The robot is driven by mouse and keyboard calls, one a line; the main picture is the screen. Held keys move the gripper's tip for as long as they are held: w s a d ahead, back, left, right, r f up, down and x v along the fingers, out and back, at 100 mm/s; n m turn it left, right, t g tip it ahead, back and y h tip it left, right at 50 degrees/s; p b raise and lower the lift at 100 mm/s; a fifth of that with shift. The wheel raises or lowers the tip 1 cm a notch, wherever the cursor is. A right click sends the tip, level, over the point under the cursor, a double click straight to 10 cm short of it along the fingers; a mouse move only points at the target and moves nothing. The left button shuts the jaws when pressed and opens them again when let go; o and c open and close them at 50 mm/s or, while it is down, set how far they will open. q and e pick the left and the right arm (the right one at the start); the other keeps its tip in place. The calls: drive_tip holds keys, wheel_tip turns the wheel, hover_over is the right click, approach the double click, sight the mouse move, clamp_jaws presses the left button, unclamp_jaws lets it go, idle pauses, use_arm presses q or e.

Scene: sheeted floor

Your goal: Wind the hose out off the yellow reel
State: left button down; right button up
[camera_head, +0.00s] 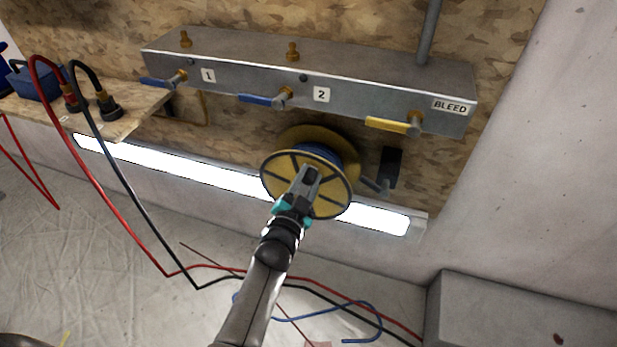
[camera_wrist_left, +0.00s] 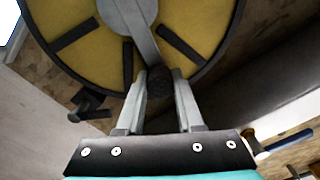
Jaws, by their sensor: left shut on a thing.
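The yellow reel (camera_head: 277,178) is mounted on the wall below the metal manifold box, with blue hose (camera_head: 322,152) wound between its two flanges. In the left wrist view, the reel face (camera_wrist_left: 75,25) is yellow with dark spokes and a grey crank arm (camera_wrist_left: 130,18). My left gripper (camera_head: 309,172) is in front of the reel face, its fingers closed around a dark round crank knob (camera_wrist_left: 159,82). Its fingers hide part of the reel. A blue hose length (camera_head: 365,304) lies curved on the floor. My right gripper is not in view.
The manifold (camera_head: 240,72) above has blue levers and a yellow lever (camera_head: 388,125) by BLEED. A lit strip (camera_head: 200,172) runs behind the reel. Red hose (camera_head: 110,215) and black hose (camera_head: 135,215) cross the floor. A grey block (camera_head: 520,310) stands lower right.

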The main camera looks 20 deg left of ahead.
use_arm(q)
drive_tip(key=c, duration=0.5)
unclamp_jaws()
drive_tip(key=shift+c, duration=0.2)
drive_tip(key=shift+s, duration=0.1)
drive_tip(key=shift+s, duration=0.25)
drive_tip(key=s+p, duration=0.2)
drive_tip(key=s, duration=0.3)
drive_tip(key=shift+s+a, duration=0.1)
drive_tip(key=shift+s, duration=0.8)
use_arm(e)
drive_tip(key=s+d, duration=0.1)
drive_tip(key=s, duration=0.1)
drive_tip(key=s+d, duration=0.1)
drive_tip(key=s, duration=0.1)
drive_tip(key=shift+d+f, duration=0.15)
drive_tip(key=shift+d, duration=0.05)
